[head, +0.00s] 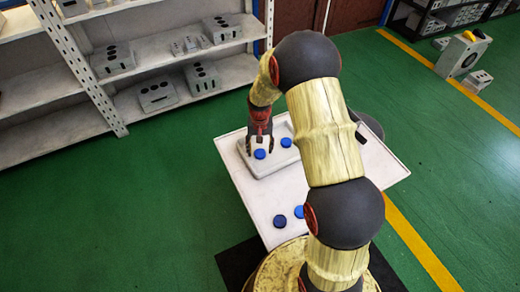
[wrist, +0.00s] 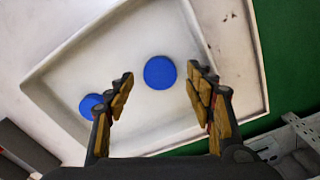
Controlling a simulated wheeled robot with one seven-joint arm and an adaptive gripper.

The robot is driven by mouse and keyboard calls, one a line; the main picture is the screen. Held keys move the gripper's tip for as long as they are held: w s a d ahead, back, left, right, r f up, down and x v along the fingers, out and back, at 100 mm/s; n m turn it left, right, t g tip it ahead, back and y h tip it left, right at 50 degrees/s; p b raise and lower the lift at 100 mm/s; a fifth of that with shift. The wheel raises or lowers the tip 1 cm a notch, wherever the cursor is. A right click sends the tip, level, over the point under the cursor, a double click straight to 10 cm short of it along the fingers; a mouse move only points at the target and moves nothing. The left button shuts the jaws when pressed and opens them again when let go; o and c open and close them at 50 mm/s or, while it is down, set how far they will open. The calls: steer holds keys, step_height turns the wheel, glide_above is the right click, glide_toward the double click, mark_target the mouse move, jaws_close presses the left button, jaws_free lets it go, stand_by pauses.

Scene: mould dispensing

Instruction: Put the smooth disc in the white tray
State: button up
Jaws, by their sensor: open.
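The white tray (head: 286,162) lies on the table and also fills much of the wrist view (wrist: 60,83). Two blue discs are inside it. The near one (head: 260,154) shows between and just beyond my fingertips in the wrist view (wrist: 159,72). The other (head: 286,142) lies to its right in the head view and at the left finger in the wrist view (wrist: 91,105). My gripper (wrist: 160,80) is open above the tray, with nothing held. Two more discs, one dark blue (head: 279,221) and one brighter (head: 299,212), lie on the table outside the tray. Their surface texture is too small to tell.
The white table (head: 250,194) has free room between the tray and the outer discs. My arm hides part of its right side. Shelves (head: 40,88) with grey parts stand at the left. Green floor surrounds the table.

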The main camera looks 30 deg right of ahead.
step_height(320, 180, up, 11)
steer(key=p, duration=0.3)
step_height(320, 180, up, 8)
steer(key=t, duration=0.1)
glide_above(260, 153)
steer(key=s+a, duration=0.2)
steer(key=s+a+r+n+t, duration=0.15)
steer(key=s+a+r, duration=0.25)
steer(key=s+r, duration=0.45)
steer(key=s+a+r+n+t, duration=0.1)
steer(key=s+a+r, duration=0.1)
steer(key=s+r, duration=0.3)
steer(key=s+a+r+n+t, duration=0.2)
steer(key=s+r, duration=0.3)
steer(key=s, duration=0.7)
steer(key=shift+a, duration=0.5)
steer(key=shift+r+n, duration=0.1)
steer(key=shift+n, duration=0.15)
